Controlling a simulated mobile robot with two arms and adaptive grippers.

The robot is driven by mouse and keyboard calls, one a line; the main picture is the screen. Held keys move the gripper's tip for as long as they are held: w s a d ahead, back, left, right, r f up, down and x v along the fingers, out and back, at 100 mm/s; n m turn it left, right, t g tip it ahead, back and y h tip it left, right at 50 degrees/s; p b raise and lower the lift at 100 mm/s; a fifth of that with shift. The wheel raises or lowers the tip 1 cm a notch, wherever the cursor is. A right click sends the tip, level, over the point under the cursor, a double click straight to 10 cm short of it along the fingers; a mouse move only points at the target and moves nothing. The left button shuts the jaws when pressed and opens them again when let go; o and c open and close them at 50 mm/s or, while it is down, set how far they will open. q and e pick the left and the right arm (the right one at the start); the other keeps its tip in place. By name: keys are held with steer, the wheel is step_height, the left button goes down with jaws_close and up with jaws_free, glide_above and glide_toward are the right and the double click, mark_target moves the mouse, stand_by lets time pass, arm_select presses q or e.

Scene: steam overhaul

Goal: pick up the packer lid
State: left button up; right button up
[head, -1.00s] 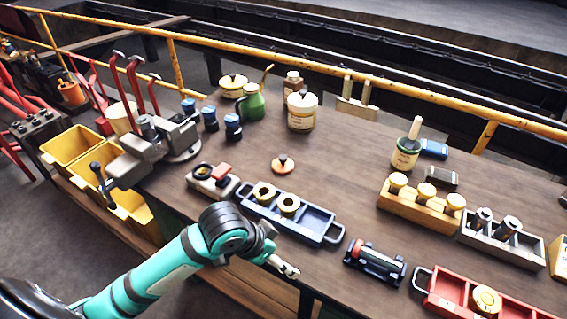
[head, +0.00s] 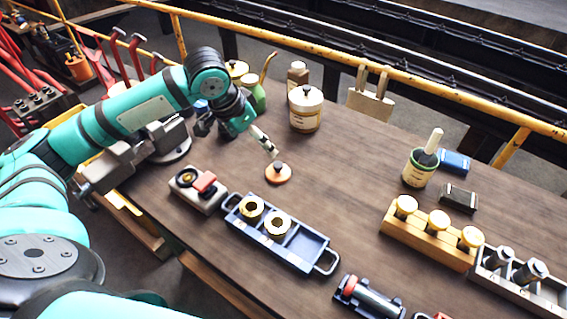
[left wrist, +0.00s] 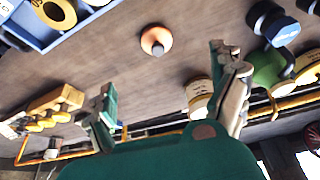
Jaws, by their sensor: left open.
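The packer lid looks to be the small round orange-copper disc (head: 278,174) with a dark knob, lying on the workbench behind the blue tray. It also shows in the left wrist view (left wrist: 156,41), near the top middle. My left gripper (head: 272,152) is just behind and above the disc in the head view. In the left wrist view my left gripper (left wrist: 165,85) has its fingers wide apart with nothing between them. The disc is apart from both fingers. My right gripper is in neither view.
A blue tray (head: 306,261) with two brass rings lies in front of the disc. A grey block with a red part (head: 199,189) is at its left. A cream pot (head: 305,112) and a green oil can (head: 256,97) stand behind.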

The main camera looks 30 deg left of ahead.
arm_select(q)
steer(key=p, duration=0.1)
glide_toward(276, 166)
steer(key=f, duration=0.1)
steer(key=x, duration=0.3)
steer(key=shift+a+f, duration=0.25)
steer(key=shift+f, duration=0.1)
steer(key=shift+w+d+f+p, duration=0.1)
steer(key=shift+w+f+p, duration=0.15)
steer(key=shift+f, duration=0.55)
steer(key=x, duration=0.1)
steer(key=p+x, duration=0.1)
steer(key=x, duration=0.2)
steer(key=shift+w+d, duration=0.35)
steer(key=shift+w, duration=0.1)
steer(key=shift+f, duration=0.35)
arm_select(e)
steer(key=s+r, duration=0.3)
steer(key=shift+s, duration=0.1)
arm_select(q)
steer(key=shift+c, duration=0.4)
steer(key=shift+r, duration=0.15)
steer(key=c, duration=1.3)
